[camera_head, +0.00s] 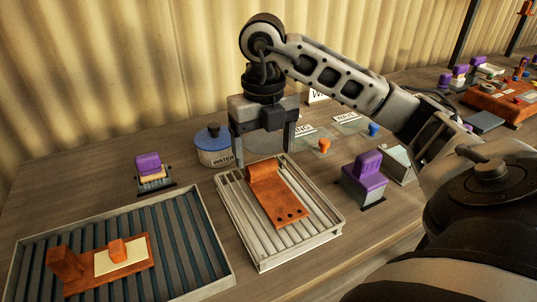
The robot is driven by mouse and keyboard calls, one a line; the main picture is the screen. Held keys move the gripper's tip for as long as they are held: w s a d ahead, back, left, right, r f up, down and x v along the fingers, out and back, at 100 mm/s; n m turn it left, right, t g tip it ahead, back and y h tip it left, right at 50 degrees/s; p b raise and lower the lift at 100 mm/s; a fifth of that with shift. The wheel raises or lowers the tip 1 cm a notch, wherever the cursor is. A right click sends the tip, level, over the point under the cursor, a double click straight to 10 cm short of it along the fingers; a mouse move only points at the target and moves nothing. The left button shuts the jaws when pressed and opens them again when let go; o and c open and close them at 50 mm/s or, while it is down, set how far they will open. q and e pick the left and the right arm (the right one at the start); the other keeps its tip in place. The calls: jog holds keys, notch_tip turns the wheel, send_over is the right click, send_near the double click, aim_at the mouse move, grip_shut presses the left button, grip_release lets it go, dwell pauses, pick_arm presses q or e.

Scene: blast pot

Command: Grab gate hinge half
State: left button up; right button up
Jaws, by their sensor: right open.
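The gate hinge half (284,202) appears to be the rusty orange plate with a rolled end and several dark holes. It lies on a light slatted tray (332,234) at the middle, rolled end toward the back. My right gripper (264,155) points down, open, above or just behind the rolled end. Its two fingers are spread wider than the plate, with nothing visible between them. I cannot tell the exact height of the fingertips. My left gripper is not in view.
A dark slatted tray (190,245) at left holds a rusty bracket (70,267) with a cream pad. Purple-topped blocks stand at left (149,163) and right (366,172). Bare table shows in front of the light tray.

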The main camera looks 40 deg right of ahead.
aim_at(264, 166)
notch_tip(264, 166, down, 5)
jog(key=shift+f, duration=0.1)
jog(key=shift+w, duration=0.1)
jog(key=c, duration=1.5)
